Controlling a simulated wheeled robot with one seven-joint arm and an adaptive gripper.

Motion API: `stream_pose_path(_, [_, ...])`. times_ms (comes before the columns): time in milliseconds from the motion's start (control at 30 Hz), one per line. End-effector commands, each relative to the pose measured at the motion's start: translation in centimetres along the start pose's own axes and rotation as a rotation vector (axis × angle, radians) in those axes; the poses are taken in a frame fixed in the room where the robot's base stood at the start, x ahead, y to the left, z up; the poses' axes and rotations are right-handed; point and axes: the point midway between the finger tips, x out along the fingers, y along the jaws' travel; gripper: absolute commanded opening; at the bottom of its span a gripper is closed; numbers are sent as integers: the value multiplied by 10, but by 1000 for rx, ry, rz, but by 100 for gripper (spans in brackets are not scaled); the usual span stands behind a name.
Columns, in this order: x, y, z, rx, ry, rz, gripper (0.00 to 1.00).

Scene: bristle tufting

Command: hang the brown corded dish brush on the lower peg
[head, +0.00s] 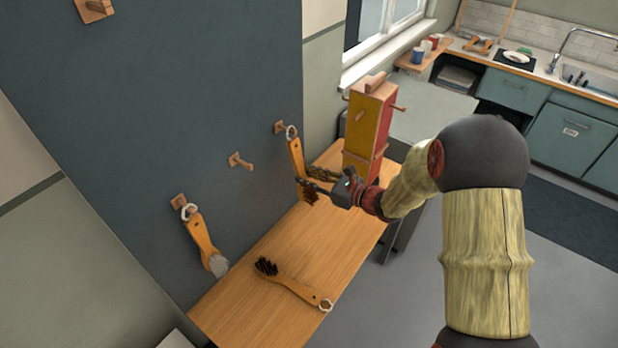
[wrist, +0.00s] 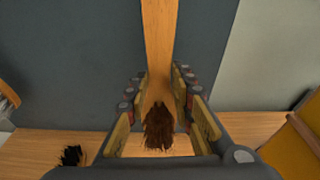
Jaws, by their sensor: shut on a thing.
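The brown dish brush (head: 296,158) hangs nearly upright in my gripper (head: 308,181), wooden handle up and dark brown bristles down. My gripper is shut on it near the bristle end. In the wrist view the brush (wrist: 158,45) runs up between the fingers (wrist: 158,88). Its pale cord loop (head: 291,132) is at the right-hand wall peg (head: 279,127); I cannot tell whether it is around the peg or just in front. A bare peg (head: 240,160) sits to the left, and another peg (head: 95,9) is high on the dark panel.
A grey-bristled brush (head: 202,240) hangs on the left peg (head: 178,201). A black-bristled brush (head: 293,286) lies on the wooden table (head: 250,318). A yellow and red block with pegs (head: 370,125) stands close behind my gripper. The table's middle is clear.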

Motion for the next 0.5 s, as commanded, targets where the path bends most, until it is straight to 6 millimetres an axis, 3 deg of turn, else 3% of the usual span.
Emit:
stream_pose_path(433, [0,0,0,0,-1,0,0])
stream_pose_path(467, [0,0,0,0,-1,0,25])
stream_pose_path(500, [0,0,0,0,-1,0,27])
